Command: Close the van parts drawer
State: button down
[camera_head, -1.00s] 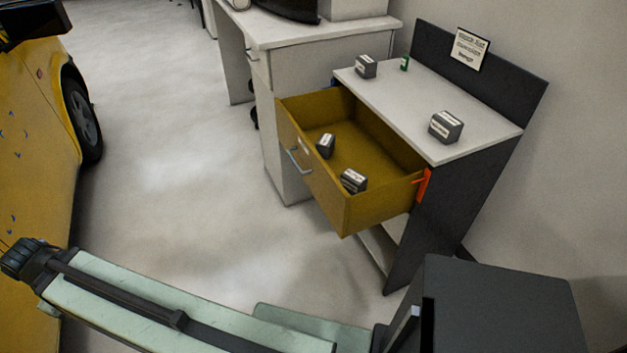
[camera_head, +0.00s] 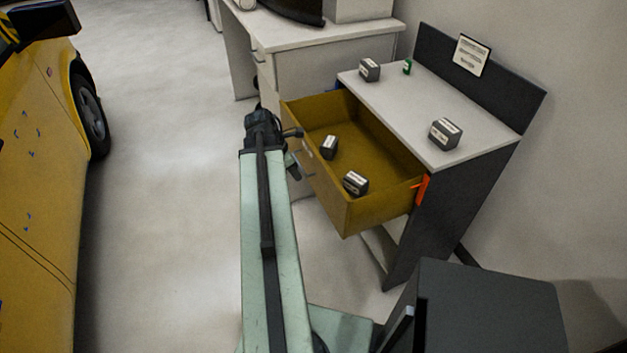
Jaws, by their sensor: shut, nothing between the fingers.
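The yellow-brown parts drawer (camera_head: 350,213) stands pulled well out of the white-topped cabinet (camera_head: 405,118), facing left. The drawer's metal handle (camera_head: 309,173) is partly hidden behind my arm's end. My gripper (camera_head: 295,134) is shut and empty, beside the drawer's front panel towards its far end. It is small and dark, and I cannot tell whether it touches the panel.
A white desk (camera_head: 300,32) stands behind. A yellow van (camera_head: 40,190) is at the left. The floor between is clear.

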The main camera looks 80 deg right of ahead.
jog(key=s+d+f+b, duration=0.5)
jog(key=f+b, duration=0.3)
jog(key=f, duration=0.1)
jog(key=shift+s, duration=0.4)
jog(key=shift+a, duration=0.1)
